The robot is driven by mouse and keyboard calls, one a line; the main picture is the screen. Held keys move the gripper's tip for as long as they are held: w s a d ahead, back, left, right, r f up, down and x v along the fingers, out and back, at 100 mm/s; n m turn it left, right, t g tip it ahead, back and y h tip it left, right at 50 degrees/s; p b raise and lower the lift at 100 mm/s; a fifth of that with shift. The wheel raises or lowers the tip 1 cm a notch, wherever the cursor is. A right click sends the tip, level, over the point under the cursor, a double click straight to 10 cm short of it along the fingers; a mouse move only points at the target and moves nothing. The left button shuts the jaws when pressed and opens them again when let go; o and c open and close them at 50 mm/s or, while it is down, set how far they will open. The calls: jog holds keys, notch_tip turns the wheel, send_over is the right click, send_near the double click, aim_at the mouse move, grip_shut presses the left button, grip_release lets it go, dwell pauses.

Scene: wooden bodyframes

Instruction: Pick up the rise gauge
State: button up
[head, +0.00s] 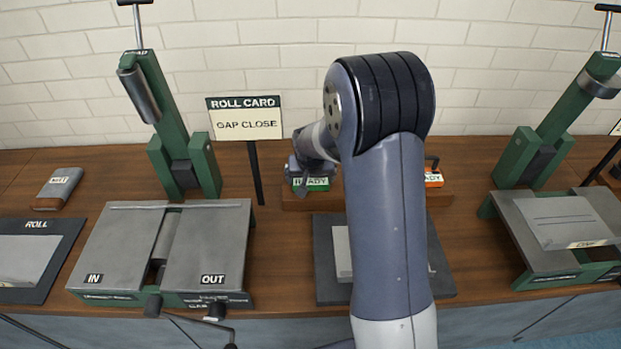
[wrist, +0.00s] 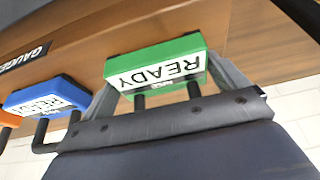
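A green gauge block marked READY (wrist: 155,62) is in the wrist view, its lettering upside down. Its small label is too blurred to read, so I cannot confirm that it is the rise gauge. Two dark handle posts run from it towards my gripper (wrist: 163,76). My gripper's grey fingers stand apart, one on each side of the green block. I cannot tell whether they touch it. In the head view the green block (head: 311,185) sits at the left end of a wooden rack, with my gripper (head: 303,174) over it, partly hidden by my wrist.
A blue block (wrist: 45,96) and an orange block (head: 433,180) share the wooden rack (head: 440,197). My arm hides the rack's middle. A ROLL CARD sign (head: 246,118) stands to the left, beyond it a green-framed roller machine (head: 165,245). A similar machine (head: 560,225) stands at right.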

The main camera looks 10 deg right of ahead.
jog(key=c, duration=0.7)
